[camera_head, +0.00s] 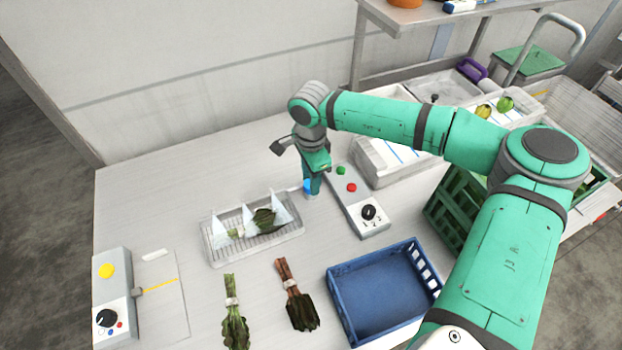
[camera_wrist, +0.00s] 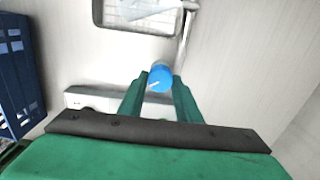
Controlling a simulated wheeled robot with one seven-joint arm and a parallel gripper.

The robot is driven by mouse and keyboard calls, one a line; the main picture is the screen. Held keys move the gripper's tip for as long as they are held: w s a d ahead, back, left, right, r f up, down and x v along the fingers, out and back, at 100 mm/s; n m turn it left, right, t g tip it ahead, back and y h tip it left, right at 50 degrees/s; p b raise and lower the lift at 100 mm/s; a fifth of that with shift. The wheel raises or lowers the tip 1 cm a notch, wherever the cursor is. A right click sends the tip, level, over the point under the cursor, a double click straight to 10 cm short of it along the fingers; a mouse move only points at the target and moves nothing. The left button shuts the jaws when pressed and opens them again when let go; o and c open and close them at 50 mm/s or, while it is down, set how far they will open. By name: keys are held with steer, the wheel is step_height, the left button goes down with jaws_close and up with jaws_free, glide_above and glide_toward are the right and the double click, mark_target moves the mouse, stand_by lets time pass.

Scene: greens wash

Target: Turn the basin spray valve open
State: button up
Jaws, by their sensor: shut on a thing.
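The basin spray valve is a blue round knob (camera_wrist: 160,77) with a white mark on its face. It sits between the two green fingertips of my gripper (camera_wrist: 160,86) in the wrist view, and the fingers are shut on it. In the head view my gripper (camera_head: 311,181) points down at the table, and a little of the blue valve (camera_head: 308,187) shows beside the fingers. A pale basin (camera_head: 209,252) with a ribbed floor, clear upright dividers and dark greens lies to the left and nearer. A thin pipe (camera_wrist: 187,38) runs from near the knob towards the basin.
A control box (camera_head: 375,227) with green and red buttons and a black dial stands close right of my gripper. A blue crate (camera_head: 333,285) and two bunches of greens (camera_head: 235,325) (camera_head: 296,300) lie in front. Another box (camera_head: 110,272) stands far left. The table behind the basin is clear.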

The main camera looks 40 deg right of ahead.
steer(key=shift+a+n, duration=0.1)
steer(key=shift+n, duration=0.9)
steer(key=o, duration=1.1)
steer(key=shift+c, duration=0.2)
step_height(320, 180, up, 11)
